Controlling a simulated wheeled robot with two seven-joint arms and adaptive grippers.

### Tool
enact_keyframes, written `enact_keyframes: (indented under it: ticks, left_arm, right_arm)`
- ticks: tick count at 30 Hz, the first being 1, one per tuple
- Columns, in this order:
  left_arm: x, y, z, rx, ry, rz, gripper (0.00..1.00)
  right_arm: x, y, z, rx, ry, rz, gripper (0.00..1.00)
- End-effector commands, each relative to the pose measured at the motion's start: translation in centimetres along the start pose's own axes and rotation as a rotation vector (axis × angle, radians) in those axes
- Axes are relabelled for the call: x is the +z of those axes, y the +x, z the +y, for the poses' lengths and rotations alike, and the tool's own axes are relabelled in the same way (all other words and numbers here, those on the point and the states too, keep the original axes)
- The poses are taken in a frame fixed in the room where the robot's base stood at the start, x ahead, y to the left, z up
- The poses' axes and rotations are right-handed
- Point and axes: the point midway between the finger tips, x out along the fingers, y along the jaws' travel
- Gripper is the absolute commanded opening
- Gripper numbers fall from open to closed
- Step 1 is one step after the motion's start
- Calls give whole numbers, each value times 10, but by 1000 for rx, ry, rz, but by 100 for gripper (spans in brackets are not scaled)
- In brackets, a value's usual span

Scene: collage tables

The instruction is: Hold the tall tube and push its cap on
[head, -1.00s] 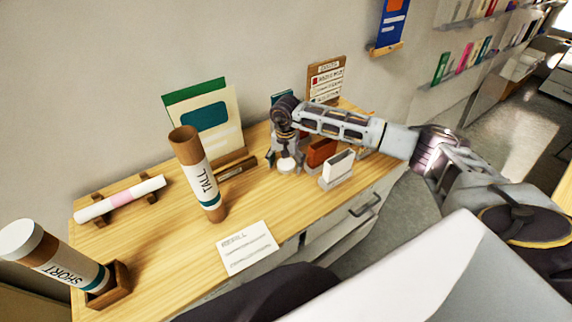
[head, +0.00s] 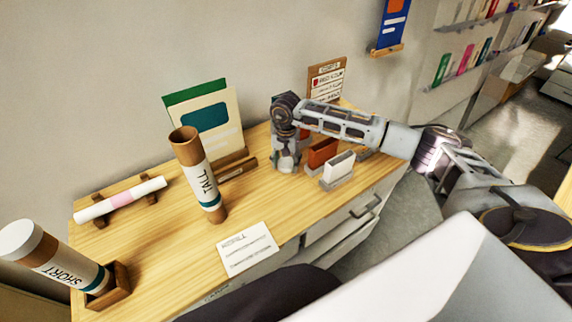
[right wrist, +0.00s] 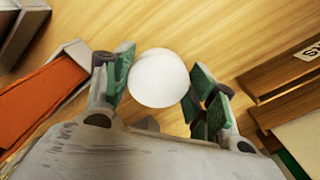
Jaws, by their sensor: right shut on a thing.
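The tall tube (head: 205,180) stands upright on the wooden table in the head view, brown with a white "TALL" label and a teal band. Its top shows no white cap. My right gripper (head: 286,165) is right of the tube, apart from it, low over the table. In the right wrist view my right gripper (right wrist: 158,85) has its green-padded fingers either side of a round white cap (right wrist: 158,78), shut on it. The cap is hidden in the head view. My left gripper is not in view.
A white-capped short tube (head: 50,262) leans in a wooden holder (head: 118,288) at the left. A rolled paper (head: 120,199) lies on a rack. A printed card (head: 247,250) lies in front. Orange (head: 322,152) and white (head: 339,166) blocks stand near my right gripper.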

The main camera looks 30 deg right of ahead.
Motion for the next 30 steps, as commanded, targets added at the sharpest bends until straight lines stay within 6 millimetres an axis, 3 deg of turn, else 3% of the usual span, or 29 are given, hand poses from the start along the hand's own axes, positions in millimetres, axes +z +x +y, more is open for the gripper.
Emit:
enact_keyframes:
  ticks: [18,30]
  left_arm:
    - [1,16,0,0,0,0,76]
    - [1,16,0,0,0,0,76]
  right_arm:
    - [-1,-80,0,-1,1,2,48]
    - [0,-89,0,0,1,1,48]
